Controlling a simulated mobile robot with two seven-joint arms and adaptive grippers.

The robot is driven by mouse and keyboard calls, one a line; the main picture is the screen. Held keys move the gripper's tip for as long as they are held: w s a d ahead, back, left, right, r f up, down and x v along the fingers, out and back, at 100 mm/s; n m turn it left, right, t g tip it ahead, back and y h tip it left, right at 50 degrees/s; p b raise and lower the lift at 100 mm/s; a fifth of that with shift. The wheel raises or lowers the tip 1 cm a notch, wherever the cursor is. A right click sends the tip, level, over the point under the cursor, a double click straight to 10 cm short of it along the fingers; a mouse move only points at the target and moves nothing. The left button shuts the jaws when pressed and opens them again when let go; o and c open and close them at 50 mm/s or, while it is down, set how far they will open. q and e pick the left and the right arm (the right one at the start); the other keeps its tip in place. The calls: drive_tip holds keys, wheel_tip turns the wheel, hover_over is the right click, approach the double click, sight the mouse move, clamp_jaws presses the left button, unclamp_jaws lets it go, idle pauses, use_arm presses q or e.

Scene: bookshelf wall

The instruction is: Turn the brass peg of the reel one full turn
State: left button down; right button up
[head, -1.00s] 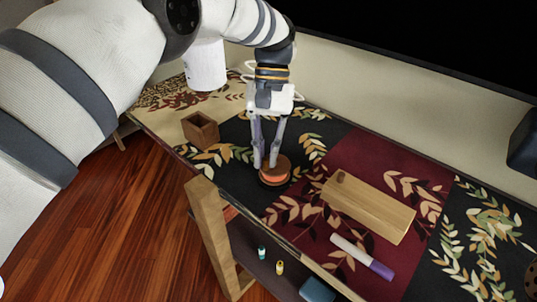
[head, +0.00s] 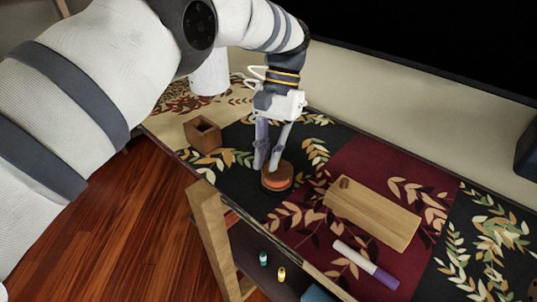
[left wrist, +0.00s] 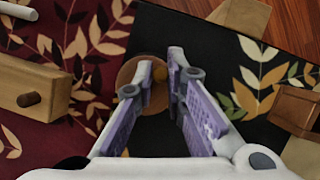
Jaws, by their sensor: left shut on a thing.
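The reel (head: 279,181) is a low brown round spool with an orange band, standing on the patterned cloth. Its brown top also shows in the left wrist view (left wrist: 128,76), partly hidden by the fingers. The brass peg (left wrist: 160,72) is a small yellowish spot between the fingertips in the left wrist view; in the head view the fingers hide it. My left gripper (head: 267,166) points down over the reel's left side and is shut on the peg, its fingers a small gap apart. My right gripper is in no view.
An open wooden box (head: 203,134) stands left of the reel, and a wooden board (head: 372,213) lies to its right. A white and purple marker (head: 365,263) lies near the front edge. Small bottles (head: 281,274) stand on a shelf below. A white cylinder (head: 210,75) is behind.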

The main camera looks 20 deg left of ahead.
use_arm(q)
drive_tip(key=c, duration=1.6)
unclamp_jaws()
drive_tip(key=shift+c, duration=0.2)
wheel_tip(320, 180, up, 10)
